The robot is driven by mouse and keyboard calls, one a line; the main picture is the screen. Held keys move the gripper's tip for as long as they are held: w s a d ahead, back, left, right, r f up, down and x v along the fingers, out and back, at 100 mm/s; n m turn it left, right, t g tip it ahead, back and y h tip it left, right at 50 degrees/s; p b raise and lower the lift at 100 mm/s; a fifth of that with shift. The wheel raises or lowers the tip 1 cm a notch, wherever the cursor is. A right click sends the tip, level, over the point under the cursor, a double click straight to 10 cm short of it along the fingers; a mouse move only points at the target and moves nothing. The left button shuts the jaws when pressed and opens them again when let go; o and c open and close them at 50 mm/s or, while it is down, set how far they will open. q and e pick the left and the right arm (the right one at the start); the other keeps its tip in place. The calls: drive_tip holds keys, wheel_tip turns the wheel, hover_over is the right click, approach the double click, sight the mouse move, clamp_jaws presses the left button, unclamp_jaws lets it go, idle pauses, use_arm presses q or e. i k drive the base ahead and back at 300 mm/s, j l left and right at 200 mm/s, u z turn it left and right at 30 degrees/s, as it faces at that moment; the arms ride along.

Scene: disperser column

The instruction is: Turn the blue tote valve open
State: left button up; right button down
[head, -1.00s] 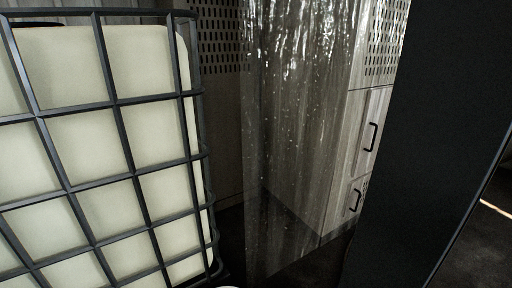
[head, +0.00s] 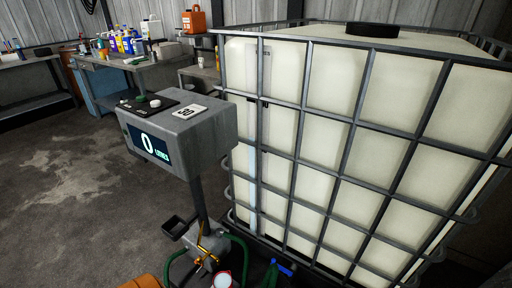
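A large cream tote (head: 330,75) in a grey metal cage stands at the right of the head view. At the foot of its left side, near the bottom edge, a small blue valve handle (head: 284,269) shows. A green hose (head: 240,250) runs close by to its left. The handle is small and partly dark, so I cannot tell its exact setting. Neither of my grippers is in view.
A grey meter box (head: 215,125) reading 0 litres stands on a post left of the tote. Brass fittings (head: 205,245) and an orange object (head: 142,281) are low in front. Workbenches (head: 140,72) with bottles stand behind. The left floor is clear.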

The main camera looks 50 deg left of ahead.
sight(287, 272)
drive_tip(key=u, duration=1.1)
